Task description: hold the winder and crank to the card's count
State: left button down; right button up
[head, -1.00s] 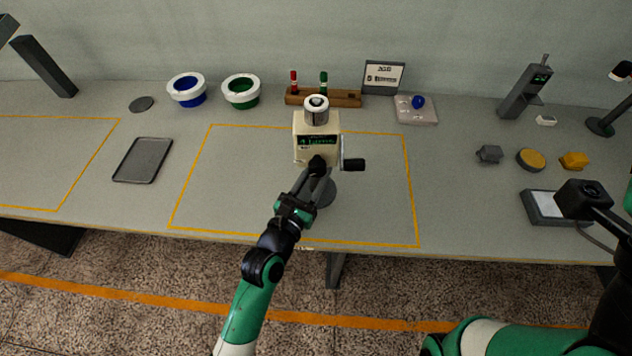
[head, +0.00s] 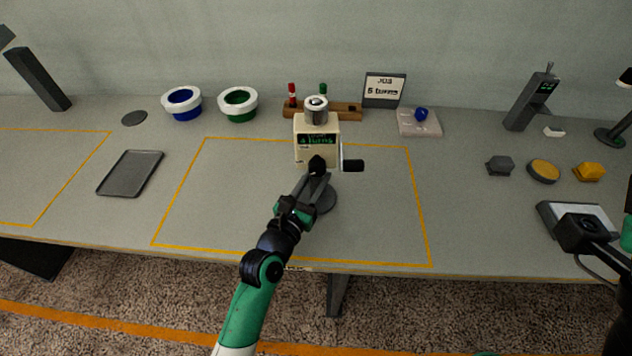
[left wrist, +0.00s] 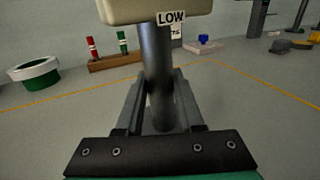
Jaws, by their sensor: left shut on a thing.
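The winder (head: 304,156) is a cream box with a small green-lit display (head: 317,140), whose digit is too small to read surely, and a silver-and-white spool (head: 316,110) on top. A black crank handle (head: 353,165) sticks out at its right. My left gripper (head: 317,178) is shut around the winder's dark post (left wrist: 157,75), below the box and above the round base (head: 325,199); a "LOW" label shows in the left wrist view. The card (head: 384,89) at the back reads "JOB 5 turns". My right arm's black end (head: 583,232) is at the far right, away from the crank; its fingers are not discernible.
Blue (head: 183,102) and green (head: 238,104) ringed bowls and a wooden rack (head: 345,112) stand at the back. A dark tray (head: 130,174) lies left. Hexagonal, round and yellow pieces lie right. The table right of the crank is mostly clear.

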pick_arm(q)
jog(key=shift+f+b, duration=0.45)
jog(key=shift+f, duration=0.2)
dwell(1.0)
jog(key=c, duration=0.9)
grip_release()
jog(key=shift+f, duration=0.15)
jog(key=o, duration=0.5)
jog(key=shift+c, duration=0.2)
jog(key=v, duration=1.2)
